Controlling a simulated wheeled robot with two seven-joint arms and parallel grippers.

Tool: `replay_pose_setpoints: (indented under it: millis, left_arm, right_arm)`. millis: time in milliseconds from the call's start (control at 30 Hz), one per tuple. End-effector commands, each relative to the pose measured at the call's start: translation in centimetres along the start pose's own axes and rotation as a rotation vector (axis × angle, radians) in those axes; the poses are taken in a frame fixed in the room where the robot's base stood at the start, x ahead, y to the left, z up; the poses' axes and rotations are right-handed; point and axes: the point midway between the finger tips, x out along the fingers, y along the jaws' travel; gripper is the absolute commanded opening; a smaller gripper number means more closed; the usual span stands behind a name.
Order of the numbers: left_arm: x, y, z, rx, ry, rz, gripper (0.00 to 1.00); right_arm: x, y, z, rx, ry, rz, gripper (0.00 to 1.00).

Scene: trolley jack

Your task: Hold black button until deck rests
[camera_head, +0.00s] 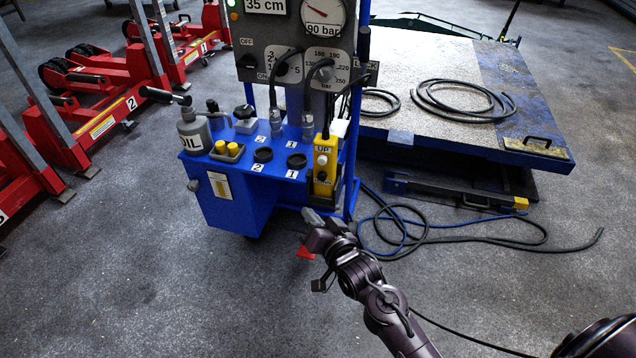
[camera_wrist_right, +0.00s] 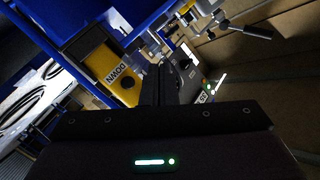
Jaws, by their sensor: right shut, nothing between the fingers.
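The yellow pendant (camera_head: 324,150) hangs upright on the blue trolley's front right. It has a white button under UP and a black button (camera_head: 321,176) below it. The right wrist view shows the pendant (camera_wrist_right: 92,66) tilted, with the black button (camera_wrist_right: 127,84) beside the word DOWN. My right gripper (camera_head: 312,216) is shut and empty, just below and in front of the pendant; its fingers (camera_wrist_right: 160,84) show to the right of the black button, apparently apart from it. The deck (camera_head: 450,75) stands raised above its base, and the display reads 35 cm. My left gripper is out of view.
The blue trolley (camera_head: 225,200) carries an oil can (camera_head: 194,132), knobs, hose couplings and a gauge panel (camera_head: 290,60). Loose hoses (camera_head: 480,238) lie on the floor to the right. Red jacks (camera_head: 95,105) stand at the left. The floor in front is mostly clear.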

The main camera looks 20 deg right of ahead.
Motion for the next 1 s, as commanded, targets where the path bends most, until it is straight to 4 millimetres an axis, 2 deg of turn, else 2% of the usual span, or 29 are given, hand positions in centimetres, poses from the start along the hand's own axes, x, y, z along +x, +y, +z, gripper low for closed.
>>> replay_pose_setpoints:
  millis: [267,600,800,1000]
  left_arm:
    - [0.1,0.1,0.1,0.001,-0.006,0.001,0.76]
    - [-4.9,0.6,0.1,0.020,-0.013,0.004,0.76]
    - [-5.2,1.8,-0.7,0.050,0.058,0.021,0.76]
    - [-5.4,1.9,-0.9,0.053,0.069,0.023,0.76]
  right_arm:
    - [0.3,0.3,-0.1,-0.002,0.000,0.000,0.00]
    - [2.2,1.7,-1.4,-0.003,0.001,0.000,0.00]
    - [4.2,3.3,-2.8,-0.005,0.001,0.000,0.00]
    - [5.6,4.1,-4.0,-0.003,-0.001,0.000,0.00]
